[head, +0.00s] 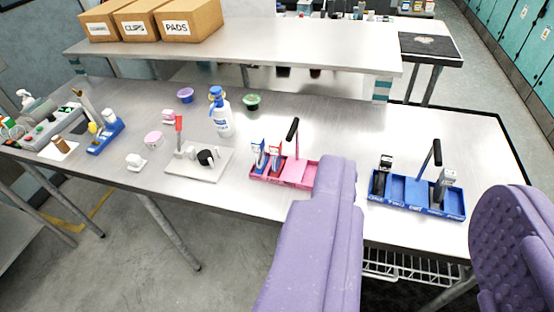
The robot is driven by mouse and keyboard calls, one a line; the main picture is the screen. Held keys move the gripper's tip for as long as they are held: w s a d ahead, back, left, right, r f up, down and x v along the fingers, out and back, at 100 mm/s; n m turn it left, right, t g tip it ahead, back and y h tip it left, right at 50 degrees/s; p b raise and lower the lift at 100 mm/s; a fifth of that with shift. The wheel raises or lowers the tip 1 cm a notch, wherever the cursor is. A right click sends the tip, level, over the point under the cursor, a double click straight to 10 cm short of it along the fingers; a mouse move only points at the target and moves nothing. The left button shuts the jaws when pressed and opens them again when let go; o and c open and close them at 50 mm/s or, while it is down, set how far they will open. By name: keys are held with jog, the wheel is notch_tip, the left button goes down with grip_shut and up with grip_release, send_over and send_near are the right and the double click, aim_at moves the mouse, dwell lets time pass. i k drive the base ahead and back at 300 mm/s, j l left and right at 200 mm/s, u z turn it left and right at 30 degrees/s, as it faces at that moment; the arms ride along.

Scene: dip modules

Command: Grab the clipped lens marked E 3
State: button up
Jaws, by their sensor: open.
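My gripper (420,188) is open and empty, its two purple fingers reaching up from the bottom of the view. The left finger stands in front of the right end of a pink carrier (265,178). A blue carrier (413,206) shows between the fingers, farther off on the table. The pink carrier holds a blue-and-white clipped piece (257,156) and a red-and-white clipped piece (274,158). The blue carrier holds a black clipped piece (381,178) on its left and a grey one (444,187) on its right. Their markings are too small to read, so I cannot tell which is E 3.
The carriers have upright black handles. Left of them on the steel table (330,130) are a white plate with a red lever (197,162), a pump bottle (221,115), small bowls and a blue stand (106,137). A raised shelf (290,45) with labelled boxes runs behind.

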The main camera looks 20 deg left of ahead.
aim_at(275, 147)
jog(key=i+j, duration=0.15)
jog(key=i, duration=0.45)
jog(key=i+j, duration=0.1)
jog(key=i, duration=0.5)
jog(key=i+j, duration=0.15)
jog(key=i, duration=0.45)
jog(key=j+u, duration=0.05)
